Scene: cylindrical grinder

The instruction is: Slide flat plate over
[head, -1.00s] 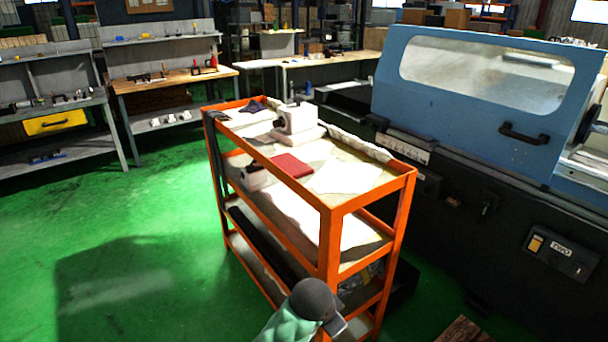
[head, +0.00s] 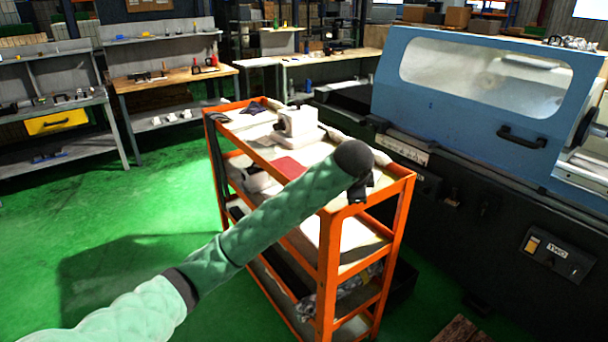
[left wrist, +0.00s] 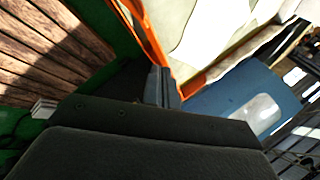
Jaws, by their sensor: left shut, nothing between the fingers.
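A flat dark-red piece (head: 290,167), the likeliest flat plate, lies on the top shelf of the orange cart (head: 406,187). My left arm crosses in front of the cart from the lower left. My left gripper (head: 361,194) is above the cart's near end, to the right of the red piece and apart from it. Its fingers look shut and empty, though they are small and dark. In the left wrist view, the left gripper (left wrist: 165,86) shows beside the orange cart edge (left wrist: 145,38). My right gripper is in neither view.
A white block-like device (head: 297,124) stands on the cart behind the red piece. Pale crumpled cloth lies along the cart's far side. The blue grinder (head: 470,95) stands close on the right. Workbenches (head: 175,80) stand at the back left; green floor lies open at left.

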